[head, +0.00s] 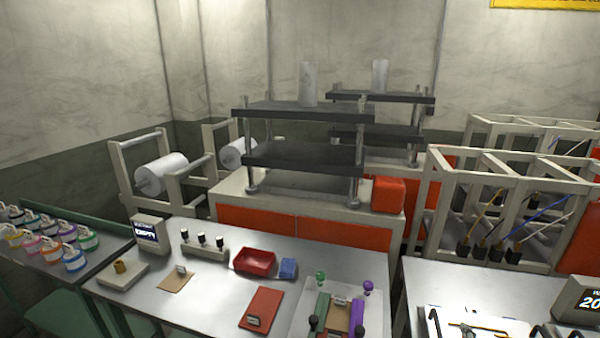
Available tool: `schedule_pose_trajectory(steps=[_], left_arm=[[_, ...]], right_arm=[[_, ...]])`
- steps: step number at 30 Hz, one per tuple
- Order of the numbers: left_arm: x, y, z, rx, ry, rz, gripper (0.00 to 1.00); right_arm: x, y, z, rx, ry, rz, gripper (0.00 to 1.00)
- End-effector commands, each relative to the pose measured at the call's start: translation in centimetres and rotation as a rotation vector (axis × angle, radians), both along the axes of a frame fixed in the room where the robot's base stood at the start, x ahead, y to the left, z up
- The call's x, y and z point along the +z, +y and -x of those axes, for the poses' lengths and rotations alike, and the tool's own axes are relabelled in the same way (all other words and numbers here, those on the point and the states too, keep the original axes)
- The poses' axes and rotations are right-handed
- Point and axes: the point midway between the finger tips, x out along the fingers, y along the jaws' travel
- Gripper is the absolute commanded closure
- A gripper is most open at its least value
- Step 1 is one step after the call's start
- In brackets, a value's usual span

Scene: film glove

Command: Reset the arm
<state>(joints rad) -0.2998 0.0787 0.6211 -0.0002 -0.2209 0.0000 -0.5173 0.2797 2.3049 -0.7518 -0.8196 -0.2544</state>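Neither of my grippers and neither of my arms shows in the head view. The steel worktable (215,260) in front of me carries several small parts. A red tray (255,261) stands near its middle, with a small blue block (288,268) at its right. A red plate (262,308) lies nearer to me. A fixture with a green bar (320,312) and a purple bar (357,315) sits at the front right of this table.
A display box (150,230) stands at the table's back left. Several colored-band pots (73,258) stand on the left bench. Behind are a press machine (300,110) and white rolls (162,174). A second table (480,290) at right holds tools and another display (578,298).

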Motion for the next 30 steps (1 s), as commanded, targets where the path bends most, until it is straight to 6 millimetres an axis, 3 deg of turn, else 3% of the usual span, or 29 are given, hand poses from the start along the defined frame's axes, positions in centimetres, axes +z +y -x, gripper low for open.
schedule_pose_trajectory(steps=[3,6,9,14,15,23,26,30], left_arm=[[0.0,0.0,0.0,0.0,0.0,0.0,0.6],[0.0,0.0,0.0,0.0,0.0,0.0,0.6],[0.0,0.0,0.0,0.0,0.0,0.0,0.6],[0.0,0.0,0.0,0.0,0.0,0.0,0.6],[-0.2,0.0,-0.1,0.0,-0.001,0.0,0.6],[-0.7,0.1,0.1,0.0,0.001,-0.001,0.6],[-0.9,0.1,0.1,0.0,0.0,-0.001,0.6],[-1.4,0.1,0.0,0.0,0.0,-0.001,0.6]], right_arm=[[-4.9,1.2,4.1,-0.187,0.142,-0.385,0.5],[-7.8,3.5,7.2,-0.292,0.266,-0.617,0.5],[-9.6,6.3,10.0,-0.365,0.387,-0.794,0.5],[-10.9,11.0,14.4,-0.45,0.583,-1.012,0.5],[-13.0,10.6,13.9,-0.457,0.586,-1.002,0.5],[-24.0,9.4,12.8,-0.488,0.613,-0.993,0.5],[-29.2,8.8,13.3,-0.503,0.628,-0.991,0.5],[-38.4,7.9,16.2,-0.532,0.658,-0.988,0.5]])
